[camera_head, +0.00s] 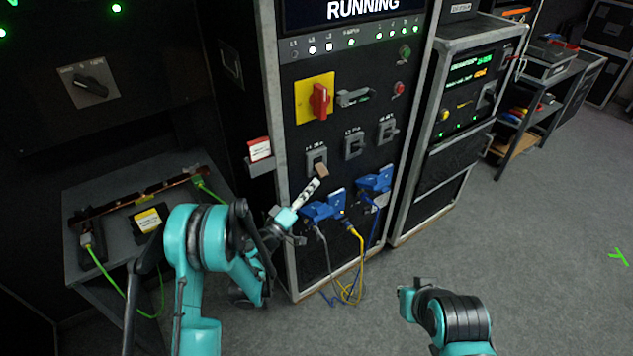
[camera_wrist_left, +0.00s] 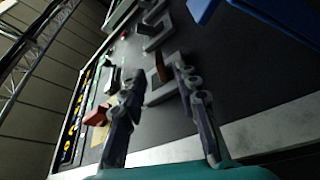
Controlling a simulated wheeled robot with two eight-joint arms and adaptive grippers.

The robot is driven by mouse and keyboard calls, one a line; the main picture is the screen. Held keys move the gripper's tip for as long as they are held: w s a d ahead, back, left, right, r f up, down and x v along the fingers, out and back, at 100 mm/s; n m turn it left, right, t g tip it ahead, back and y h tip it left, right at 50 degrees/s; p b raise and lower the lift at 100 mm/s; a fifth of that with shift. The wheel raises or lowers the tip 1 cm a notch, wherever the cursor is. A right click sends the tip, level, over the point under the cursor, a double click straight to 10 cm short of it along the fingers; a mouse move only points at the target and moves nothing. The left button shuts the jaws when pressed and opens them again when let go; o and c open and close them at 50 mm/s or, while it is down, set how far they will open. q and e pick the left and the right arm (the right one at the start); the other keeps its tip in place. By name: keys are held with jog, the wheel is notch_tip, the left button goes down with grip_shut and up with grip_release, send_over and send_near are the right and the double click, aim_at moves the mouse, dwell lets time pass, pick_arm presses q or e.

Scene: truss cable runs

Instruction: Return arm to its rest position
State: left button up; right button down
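My left arm comes in from the left in the head view, in front of the tall rack cabinet (camera_head: 286,150). My left gripper (camera_head: 309,211) is close to the cabinet's front, by the blue connectors (camera_head: 325,207). In the left wrist view its two fingers (camera_wrist_left: 158,72) stand apart. No held object shows between them. A small brown piece (camera_head: 321,170) on a grey latch shows beyond the fingers; I cannot tell whether a finger touches it. My right arm (camera_head: 455,317) is at the lower right over bare floor; its fingers cannot be made out.
A red rotary switch (camera_head: 320,101) on a yellow plate and several latches are on the cabinet front. Yellow, blue and grey cables (camera_head: 354,262) hang below the connectors. A low side table (camera_head: 92,184) stands at left, a second rack (camera_head: 450,130) at right.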

pick_arm(q)
jog(key=shift+s+a+f, duration=0.1)
jog(key=shift+s+a, duration=0.15)
jog(key=shift+s, duration=0.15)
jog(key=s+d+r+m+g+y, duration=0.2)
jog(key=s+r+m+g, duration=0.35)
jog(key=s+r, duration=0.35)
jog(key=s+a+f+g+y, duration=0.2)
jog(key=s+a+y, duration=0.2)
jog(key=s+a, duration=0.3)
jog(key=s+a+f+g+y, duration=0.2)
jog(key=s+a+y, duration=0.3)
jog(key=s, duration=1.2)
jog(key=a, duration=0.3)
jog(key=shift+s+a+f+y, duration=0.15)
jog(key=shift+s+f+y, duration=0.15)
jog(key=shift+s+f, duration=0.1)
